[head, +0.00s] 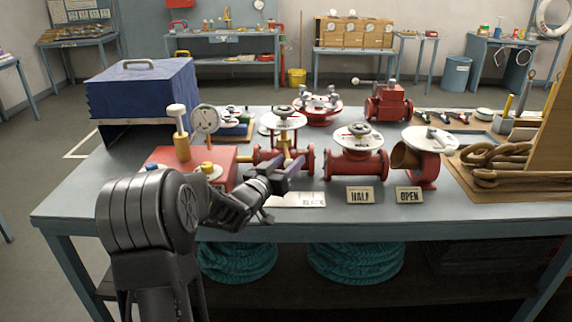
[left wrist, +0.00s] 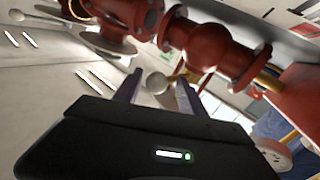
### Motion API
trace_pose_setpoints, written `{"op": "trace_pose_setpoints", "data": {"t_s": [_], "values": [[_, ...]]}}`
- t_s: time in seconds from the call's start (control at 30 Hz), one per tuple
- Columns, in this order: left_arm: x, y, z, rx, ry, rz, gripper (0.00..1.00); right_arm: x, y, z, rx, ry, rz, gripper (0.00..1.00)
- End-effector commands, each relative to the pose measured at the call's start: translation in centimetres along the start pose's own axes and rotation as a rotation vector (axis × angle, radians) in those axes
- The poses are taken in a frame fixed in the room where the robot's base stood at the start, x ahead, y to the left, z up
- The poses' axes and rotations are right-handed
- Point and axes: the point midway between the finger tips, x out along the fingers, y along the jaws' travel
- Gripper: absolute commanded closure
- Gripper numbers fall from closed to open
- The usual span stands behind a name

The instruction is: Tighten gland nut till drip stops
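A red valve (head: 268,158) with a white-topped handwheel (head: 283,119) stands at the middle of the bench, joined to a red box (head: 205,168). Yellow brass parts (head: 291,163) show below its handwheel; I cannot tell which is the gland nut. No drip is visible. My left gripper (head: 292,178) is in front of this valve, partly covering it. In the left wrist view the two fingers (left wrist: 158,92) stand apart, with a pale round knob (left wrist: 157,83) seen between them. I cannot tell whether they touch it. The valve's red body (left wrist: 212,57) lies beyond the fingertips. My right gripper is not in view.
Another red valve (head: 355,165) stands to the right, behind a HALF sign (head: 360,195). A third valve (head: 428,150) is near an OPEN sign (head: 408,194). A dark blue case (head: 140,92) is at the back left. Rope (head: 495,158) lies at the right. The bench's front left is clear.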

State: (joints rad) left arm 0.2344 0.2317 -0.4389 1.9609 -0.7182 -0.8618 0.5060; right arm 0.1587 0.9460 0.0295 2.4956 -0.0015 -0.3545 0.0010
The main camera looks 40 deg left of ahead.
Motion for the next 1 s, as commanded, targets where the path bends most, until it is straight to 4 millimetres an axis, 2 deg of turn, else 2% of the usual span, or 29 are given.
{"op": "trace_pose_setpoints", "data": {"t_s": [0.1,0.47,0.57,0.9,1.0], "values": [[-0.1,-0.2,0.1,-0.001,-0.002,-0.004,0.41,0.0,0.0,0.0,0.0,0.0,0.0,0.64],[-0.6,-0.4,0.3,-0.002,-0.004,-0.008,0.41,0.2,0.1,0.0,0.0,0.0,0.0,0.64],[-1.6,-0.4,0.3,-0.002,-0.003,-0.009,0.41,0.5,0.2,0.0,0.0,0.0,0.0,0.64],[-6.9,-0.3,0.2,-0.002,-0.001,-0.007,0.41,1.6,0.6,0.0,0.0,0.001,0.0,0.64],[-7.7,-0.2,0.2,-0.002,-0.002,-0.006,0.41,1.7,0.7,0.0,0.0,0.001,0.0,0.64]]}}
